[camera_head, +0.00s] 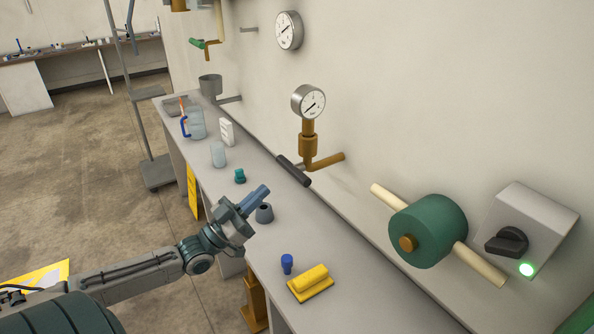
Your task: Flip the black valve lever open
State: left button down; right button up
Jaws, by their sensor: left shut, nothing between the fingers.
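The black valve lever (293,171) is a dark bar on the brass pipe (328,162) at the wall, below a round pressure gauge (309,102). It points down and to the right, slanting across the pipe's end. My left gripper (263,190) reaches in from the left over the bench. Its blue fingers are shut and empty. They are left of and below the lever in the picture, apart from it. My right gripper is not in view.
On the bench (365,279) stand a grey cone-shaped piece (264,213), a small green item (240,176), a blue knob (287,263) and a yellow block (311,284). A green cylinder (428,231) and a grey switch box (532,222) are on the wall at right.

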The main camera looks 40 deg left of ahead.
aim_at(292, 172)
pick_arm(q)
jog(key=shift+s+d+r, duration=0.1)
jog(key=shift+s+r, duration=0.1)
jog(key=shift+r, duration=0.1)
jog(key=x, duration=0.3)
jog(key=f+x, duration=0.1)
jog(key=x, duration=0.2)
jog(key=w+x, duration=0.1)
jog(key=x, duration=0.2)
jog(key=shift+w+d+f+b, duration=0.15)
jog(key=shift+d+f+b, duration=0.15)
jog(key=shift+b, duration=0.1)
jog(key=shift+w+f, duration=0.15)
jog(key=shift+f, duration=0.75)
